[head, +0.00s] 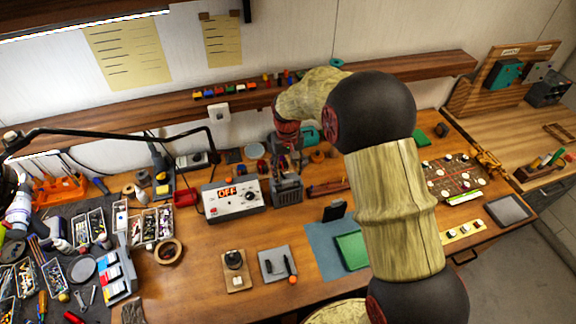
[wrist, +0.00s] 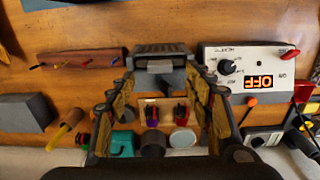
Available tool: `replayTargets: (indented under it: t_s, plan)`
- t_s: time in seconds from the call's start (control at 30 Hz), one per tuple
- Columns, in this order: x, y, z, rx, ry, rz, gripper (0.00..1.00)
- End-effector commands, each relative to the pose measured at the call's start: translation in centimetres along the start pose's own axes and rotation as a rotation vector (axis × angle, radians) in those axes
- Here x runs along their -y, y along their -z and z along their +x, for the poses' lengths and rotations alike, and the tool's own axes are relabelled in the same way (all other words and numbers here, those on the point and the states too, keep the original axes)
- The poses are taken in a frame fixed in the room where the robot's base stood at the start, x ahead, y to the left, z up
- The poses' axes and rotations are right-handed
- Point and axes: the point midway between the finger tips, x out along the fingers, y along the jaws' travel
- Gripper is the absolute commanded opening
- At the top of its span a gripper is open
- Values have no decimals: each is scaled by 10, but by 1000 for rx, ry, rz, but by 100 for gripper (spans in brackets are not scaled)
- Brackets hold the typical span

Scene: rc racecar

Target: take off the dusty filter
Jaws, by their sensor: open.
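A dark grey boxy unit (head: 287,192) stands on the wooden bench just right of the white control box. It also shows in the wrist view (wrist: 172,78), with a ribbed top edge and a paler grey pad (wrist: 159,66) on it. The pad may be the dusty filter, but dust is too small to make out. My gripper (wrist: 160,86) is open and empty, its fingers on either side of the unit in the wrist view. In the head view my gripper (head: 289,150) is over the back of the unit. I cannot tell whether it touches.
The white control box (head: 234,199) with a red "OFF" display stands close to the left of the unit. A brown wooden rack (head: 328,187) lies to its right. A shelf (head: 170,110) runs behind. The bench front holds a blue mat (head: 322,262) and small plates.

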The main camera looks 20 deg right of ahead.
Motion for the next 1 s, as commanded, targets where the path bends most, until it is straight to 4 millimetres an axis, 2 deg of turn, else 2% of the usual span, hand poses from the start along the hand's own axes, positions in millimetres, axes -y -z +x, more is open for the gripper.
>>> replayTargets:
  t_s: [0.1, 0.3, 0.67, 1.0]
  plan:
    - [0, -1, 19, 3, 0, 0, 52]
    - [0, 0, 36, 0, 0, 0, 52]
    - [0, 0, 42, 0, 0, 0, 52]
    - [0, 0, 41, 0, 0, 0, 33]
